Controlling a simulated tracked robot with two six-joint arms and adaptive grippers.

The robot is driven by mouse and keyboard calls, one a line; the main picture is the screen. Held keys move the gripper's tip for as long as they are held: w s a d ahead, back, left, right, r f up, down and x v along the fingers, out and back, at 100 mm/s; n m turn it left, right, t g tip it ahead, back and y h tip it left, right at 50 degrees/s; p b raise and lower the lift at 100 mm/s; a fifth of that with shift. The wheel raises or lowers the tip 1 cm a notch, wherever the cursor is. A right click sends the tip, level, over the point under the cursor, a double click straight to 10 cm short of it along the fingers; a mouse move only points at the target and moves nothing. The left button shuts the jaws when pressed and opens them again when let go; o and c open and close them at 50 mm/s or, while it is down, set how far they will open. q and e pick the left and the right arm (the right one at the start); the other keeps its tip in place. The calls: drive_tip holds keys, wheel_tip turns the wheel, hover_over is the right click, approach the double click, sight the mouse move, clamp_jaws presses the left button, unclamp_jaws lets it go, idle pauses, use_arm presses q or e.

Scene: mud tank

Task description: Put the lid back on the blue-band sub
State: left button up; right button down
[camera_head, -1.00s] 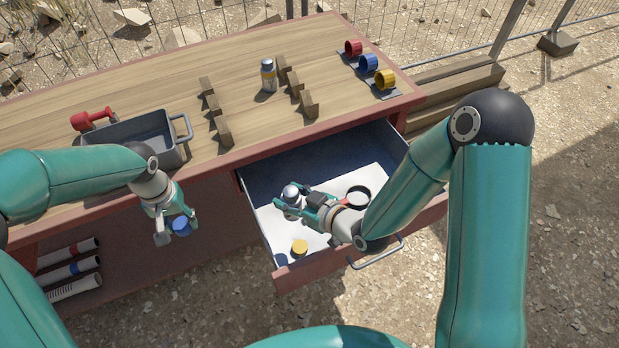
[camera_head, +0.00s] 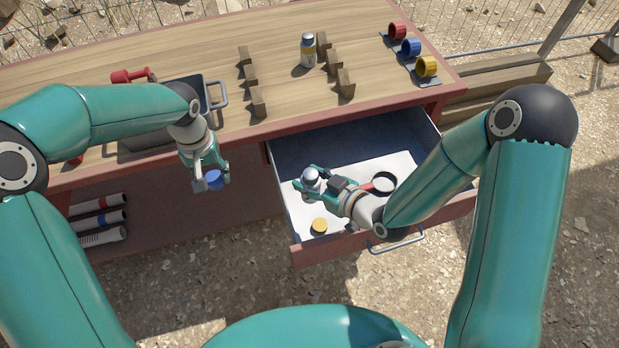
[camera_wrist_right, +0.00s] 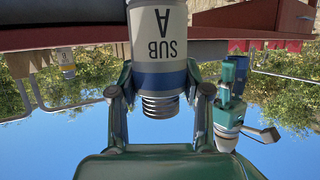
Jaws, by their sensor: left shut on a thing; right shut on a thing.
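The blue-band sub (camera_wrist_right: 161,65) is a white cylinder marked SUB A, with a bare threaded end beyond its blue band. My right gripper (camera_head: 305,184) is shut around it, and its silvery end (camera_head: 311,178) shows above the open drawer. In the right wrist view the fingers (camera_wrist_right: 160,95) flank the band. My left gripper (camera_head: 209,179) is shut on a blue lid (camera_head: 214,181) in front of the bench, left of the drawer. Lid and sub are well apart. My left gripper also shows in the right wrist view (camera_wrist_right: 230,105), right of the sub.
The open drawer (camera_head: 340,150) holds a yellow lid (camera_head: 319,226) and a black ring with a red handle (camera_head: 383,182). A yellow-banded bottle (camera_head: 307,50) stands on the bench among wooden cradles (camera_head: 257,101). Red, blue (camera_head: 410,47) and yellow cups sit at the right. A grey bin (camera_head: 145,138) stands left.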

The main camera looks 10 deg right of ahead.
use_arm(q)
drive_tip(key=d+r+m, duration=0.2)
drive_tip(key=d+r, duration=0.4)
drive_tip(key=d, duration=0.6)
wheel_tip(320, 180, up, 3)
drive_tip(key=m, duration=0.2)
hover_over(311, 173)
drive_tip(key=shift+f, duration=0.1)
drive_tip(key=shift+f, duration=0.1)
drive_tip(key=shift+f, duration=1.9)
drive_tip(key=shift+f, duration=0.85)
drive_tip(key=shift+f, duration=0.55)
